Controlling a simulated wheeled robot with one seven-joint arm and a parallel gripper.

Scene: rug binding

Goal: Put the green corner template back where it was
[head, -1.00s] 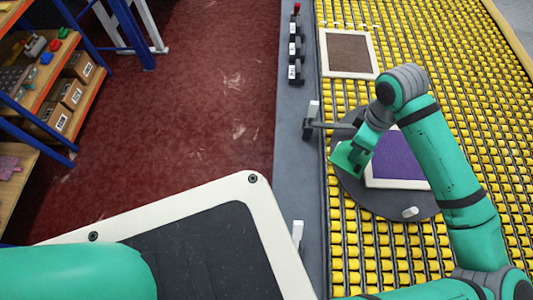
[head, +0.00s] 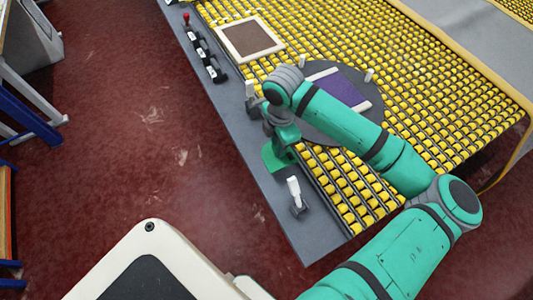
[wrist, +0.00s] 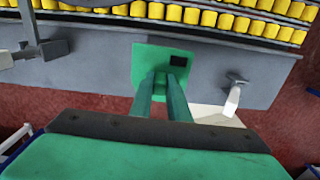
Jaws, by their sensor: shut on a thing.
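The green corner template (head: 276,157) is a flat green piece, held above the grey edge rail of the roller table in the head view. In the wrist view the template (wrist: 150,60) shows as a green plate with a dark rectangular patch near its upper right. My gripper (wrist: 163,80) is shut on it, with both fingers meeting the plate. In the head view my gripper (head: 284,137) is partly hidden by my wrist. I cannot tell whether the template touches the rail.
The yellow roller table (head: 435,80) carries a grey turntable (head: 335,130) with a purple rug piece (head: 338,87) and a brown framed rug piece (head: 249,39). A white-handled clamp (head: 295,195) stands on the rail (head: 290,228). Red floor to the left is open.

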